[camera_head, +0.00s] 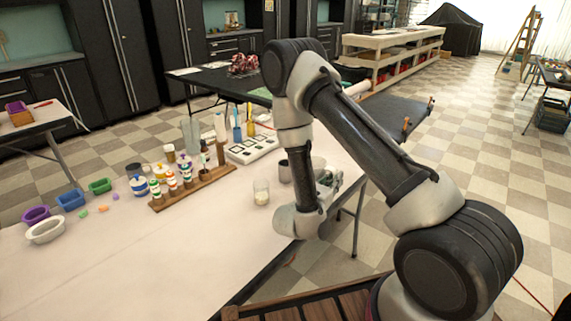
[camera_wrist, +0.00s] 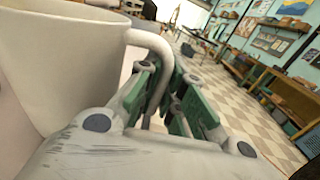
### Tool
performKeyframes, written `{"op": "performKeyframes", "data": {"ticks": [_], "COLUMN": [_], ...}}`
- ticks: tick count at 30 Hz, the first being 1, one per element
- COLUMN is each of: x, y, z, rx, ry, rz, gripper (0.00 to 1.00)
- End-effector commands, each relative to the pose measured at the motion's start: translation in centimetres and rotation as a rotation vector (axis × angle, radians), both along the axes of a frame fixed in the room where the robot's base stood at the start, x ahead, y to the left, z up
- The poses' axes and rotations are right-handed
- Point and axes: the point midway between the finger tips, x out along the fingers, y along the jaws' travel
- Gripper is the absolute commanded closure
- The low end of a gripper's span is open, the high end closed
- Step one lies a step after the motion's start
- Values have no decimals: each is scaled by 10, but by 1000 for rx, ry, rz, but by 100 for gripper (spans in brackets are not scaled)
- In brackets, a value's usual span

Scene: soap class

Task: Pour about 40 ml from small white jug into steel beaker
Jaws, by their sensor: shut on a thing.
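The small white jug (camera_wrist: 60,65) fills the left of the wrist view, close to the camera. My gripper (camera_wrist: 168,95) is shut on its handle (camera_wrist: 152,42), with green-padded fingers on either side. The jug's inside and contents are hidden. In the head view my gripper (camera_head: 328,184) is at the right edge of the pale table, and my arm hides most of the jug. A dark grey cup (camera_head: 285,173), which looks like the steel beaker, stands on the table just left of my arm. It is apart from my gripper.
A wooden rack with several small bottles (camera_head: 190,190), tall containers and a white tray (camera_head: 251,149) stand farther back. Coloured moulds and a white oval dish (camera_head: 45,231) are at left. The table's front is clear.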

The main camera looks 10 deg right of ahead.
Motion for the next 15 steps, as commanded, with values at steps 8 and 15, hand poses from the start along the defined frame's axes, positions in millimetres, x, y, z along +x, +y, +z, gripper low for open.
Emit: {"op": "performKeyframes", "data": {"ticks": [8, 15], "x": [12, 25], "y": [10, 20], "z": [20, 53], "rx": [-105, -201], "ry": [133, 254], "rz": [0, 0], "gripper": [100, 100]}}
